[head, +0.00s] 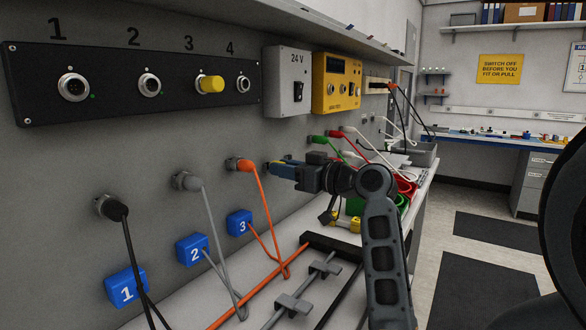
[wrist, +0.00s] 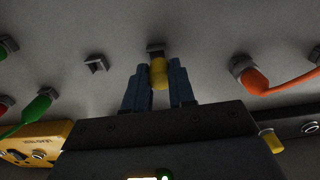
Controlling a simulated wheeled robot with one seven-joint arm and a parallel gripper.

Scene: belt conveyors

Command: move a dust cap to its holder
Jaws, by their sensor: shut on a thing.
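My gripper (head: 278,168) is at the wall, just right of the orange plug (head: 238,165). In the wrist view its two blue fingers (wrist: 160,88) are shut on a yellow dust cap (wrist: 159,74). A small square grey holder (wrist: 155,48) on the wall is directly behind the cap, in line with it. I cannot tell whether the cap touches the holder or sits on it. In the head view the fingers mostly hide the cap and the holder. Another yellow cap (head: 210,84) covers socket 3 on the black panel (head: 110,84); sockets 1, 2 and 4 are uncovered.
An empty square holder (wrist: 95,63) is beside the fingers, with a green plug (wrist: 38,104) beyond it. The orange plug's cable (head: 262,215) hangs close to my gripper. Grey (head: 187,181) and black (head: 110,207) plugs are farther left. A shelf (head: 300,22) overhangs the wall.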

